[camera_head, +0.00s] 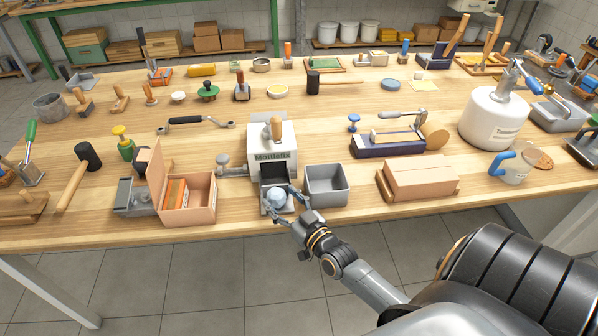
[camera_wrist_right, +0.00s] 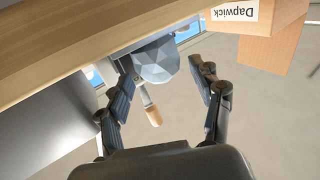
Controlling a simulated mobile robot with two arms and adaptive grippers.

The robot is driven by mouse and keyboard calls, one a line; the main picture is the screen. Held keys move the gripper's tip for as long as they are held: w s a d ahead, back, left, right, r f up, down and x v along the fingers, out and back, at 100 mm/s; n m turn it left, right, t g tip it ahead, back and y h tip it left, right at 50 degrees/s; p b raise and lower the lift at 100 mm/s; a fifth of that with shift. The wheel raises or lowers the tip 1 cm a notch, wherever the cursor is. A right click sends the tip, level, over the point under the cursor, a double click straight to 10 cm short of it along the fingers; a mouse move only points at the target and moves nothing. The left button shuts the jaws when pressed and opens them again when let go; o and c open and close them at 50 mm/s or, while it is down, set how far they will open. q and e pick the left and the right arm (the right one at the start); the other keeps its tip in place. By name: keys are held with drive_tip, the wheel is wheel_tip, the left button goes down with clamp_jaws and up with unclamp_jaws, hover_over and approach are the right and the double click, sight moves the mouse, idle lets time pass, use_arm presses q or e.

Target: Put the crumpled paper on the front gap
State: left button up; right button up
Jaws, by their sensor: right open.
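The crumpled paper is a pale grey faceted ball (camera_head: 276,197). It sits at the low front of the white machine (camera_head: 272,141), over a small grey tray-like part below a dark opening. In the right wrist view the ball (camera_wrist_right: 155,62) shows large. My right gripper (camera_head: 284,201) is open at the ball. In its wrist view the fingers (camera_wrist_right: 164,72) stand on either side of the ball's near part, with space visible beside it. Whether either finger touches it, I cannot tell. No part is clearly marked as the front gap. My left gripper is not in view.
A grey bin (camera_head: 326,185) stands just right of the ball. A pink open box (camera_head: 188,198) with orange contents stands to the left. A wrapped block (camera_head: 418,178) lies further right. The table's front edge runs close below. Tools fill the table behind.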

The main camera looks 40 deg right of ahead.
drive_tip(key=s+b, duration=0.2)
drive_tip(key=s, duration=1.2)
drive_tip(key=s+a+f+g, duration=0.1)
drive_tip(key=s+f+g, duration=0.25)
drive_tip(key=f, duration=1.05)
drive_tip(key=s+a+f+g, duration=0.1)
drive_tip(key=s+f+g, duration=0.25)
drive_tip(key=f, duration=0.95)
drive_tip(key=s+a+f+n+g, duration=0.1)
drive_tip(key=s+a+f+g, duration=0.2)
drive_tip(key=s+f, duration=0.5)
drive_tip(key=s+a+f+n+g, duration=0.1)
drive_tip(key=s+a+f+g, duration=0.2)
drive_tip(key=s+f, duration=0.6)
wheel_tip(320, 180, down, 2)
drive_tip(key=shift+a+g+y, duration=0.2)
drive_tip(key=shift+g+y, duration=0.1)
drive_tip(key=shift+g, duration=0.7)
drive_tip(key=shift+o, duration=0.5)
drive_tip(key=s+f+g, duration=0.2)
drive_tip(key=s, duration=0.3)
drive_tip(key=shift+s+a+n, duration=0.3)
drive_tip(key=shift+a, duration=0.1)
drive_tip(key=shift+f, duration=0.1)
